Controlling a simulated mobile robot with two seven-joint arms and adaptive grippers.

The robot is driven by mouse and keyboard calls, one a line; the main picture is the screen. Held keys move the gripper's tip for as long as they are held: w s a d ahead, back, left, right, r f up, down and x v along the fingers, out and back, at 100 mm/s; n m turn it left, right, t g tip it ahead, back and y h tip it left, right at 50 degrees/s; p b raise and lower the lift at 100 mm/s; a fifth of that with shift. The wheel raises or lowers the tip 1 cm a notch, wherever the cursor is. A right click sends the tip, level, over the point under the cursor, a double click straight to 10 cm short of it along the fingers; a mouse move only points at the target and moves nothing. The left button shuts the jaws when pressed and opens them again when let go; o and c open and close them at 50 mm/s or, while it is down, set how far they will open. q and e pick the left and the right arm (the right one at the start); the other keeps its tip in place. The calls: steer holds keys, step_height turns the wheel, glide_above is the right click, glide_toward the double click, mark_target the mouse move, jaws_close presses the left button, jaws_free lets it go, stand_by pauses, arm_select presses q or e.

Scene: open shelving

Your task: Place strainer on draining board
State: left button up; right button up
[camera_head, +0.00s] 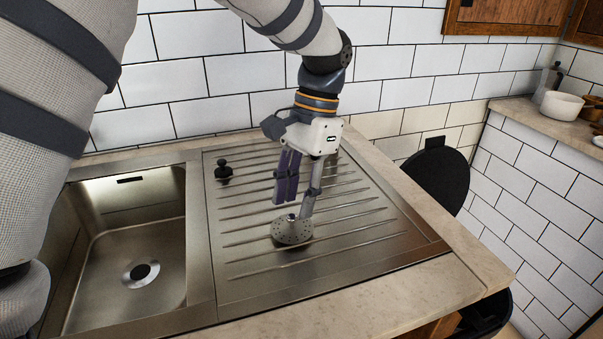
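The strainer (292,233) is a round, grey, perforated metal disc with a small knob on top. It lies flat on, or very close above, the ribbed metal draining board (345,251), near its middle. My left gripper (296,209) points down from above, with its fingertips just over and beside the strainer's knob. A gap shows between its two fingers, and it looks open. The exact contact between fingertips and knob is hard to tell. My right gripper is not in view.
The sink basin (105,255) with its drain is left of the board. A small black stopper (223,171) stands at the board's back left. A black round lid (438,177) is beyond the counter's right edge. A white bowl (561,105) sits on the far right counter.

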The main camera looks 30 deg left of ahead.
arm_select(q)
steer(key=v, duration=0.9)
steer(key=shift+r+b, duration=0.35)
steer(key=shift+b, duration=0.05)
steer(key=shift+w, duration=0.1)
